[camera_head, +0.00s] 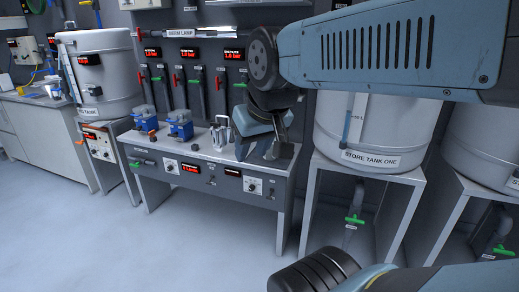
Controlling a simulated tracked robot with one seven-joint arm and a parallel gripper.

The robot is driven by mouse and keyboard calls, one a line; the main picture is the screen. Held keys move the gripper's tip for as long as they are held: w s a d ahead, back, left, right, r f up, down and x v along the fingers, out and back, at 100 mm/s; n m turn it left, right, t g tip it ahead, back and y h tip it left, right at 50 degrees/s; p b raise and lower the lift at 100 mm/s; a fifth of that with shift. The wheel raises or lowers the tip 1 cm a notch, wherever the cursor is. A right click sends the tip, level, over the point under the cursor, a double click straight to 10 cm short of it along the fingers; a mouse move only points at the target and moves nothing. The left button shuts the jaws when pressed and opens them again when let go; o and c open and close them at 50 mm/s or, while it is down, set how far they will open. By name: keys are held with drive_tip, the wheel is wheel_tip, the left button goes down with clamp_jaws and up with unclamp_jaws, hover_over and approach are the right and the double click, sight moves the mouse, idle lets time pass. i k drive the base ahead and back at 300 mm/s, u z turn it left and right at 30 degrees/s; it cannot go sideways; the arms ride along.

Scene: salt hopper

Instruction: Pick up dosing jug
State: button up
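My gripper (264,148) hangs at the end of my arm, in front of the right part of a grey bench. Its wrist and blue-grey housing hide much of its fingers, so I cannot tell whether it is open or shut. I see nothing clearly held in it. No thing in view can be made out for certain as the dosing jug. A small silver vessel-like object (219,135) stands on the bench top just left of my gripper, apart from it; it is too small to name surely.
The grey bench (200,150) also bears two blue pump-like units (180,125). Store tank one (370,130) stands on a frame to the right, with a green-handled valve (354,218) below. A left counter (40,125) holds small items. The floor (150,245) in front is clear.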

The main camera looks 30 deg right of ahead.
sight(268, 157)
drive_tip(key=z, duration=0.05)
drive_tip(key=i, duration=0.9)
drive_tip(key=u, duration=0.05)
